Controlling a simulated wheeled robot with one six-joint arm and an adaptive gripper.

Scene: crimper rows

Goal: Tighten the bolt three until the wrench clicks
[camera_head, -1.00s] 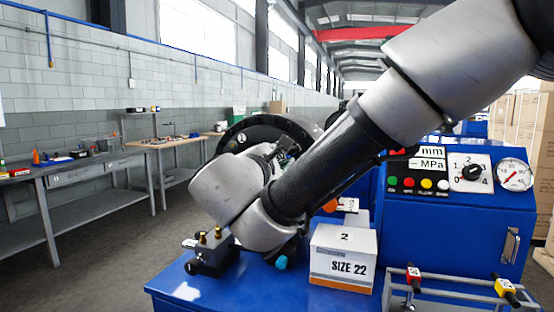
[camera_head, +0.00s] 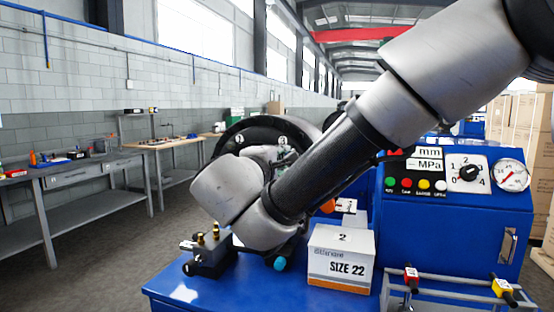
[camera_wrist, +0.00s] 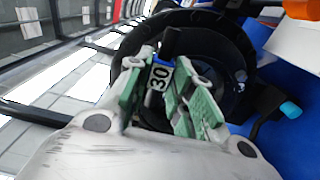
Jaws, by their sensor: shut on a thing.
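My gripper (camera_wrist: 164,70) shows in the wrist view with green-padded fingers on both sides of a dark tool, which I take as the wrench (camera_wrist: 169,42). It bears a white label reading 30 and is held between the fingers. A large black round flange (camera_wrist: 232,40) lies around and behind the fingertips. I cannot tell which bolt is three or whether the wrench sits on one.
A white SIZE 22 box (camera_head: 341,262) and a small dark block with brass fittings (camera_head: 211,249) stand on the blue machine top (camera_head: 250,290). A control panel (camera_head: 456,180) with a gauge is at right. A rack with red and yellow tags (camera_head: 450,285) stands at front right.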

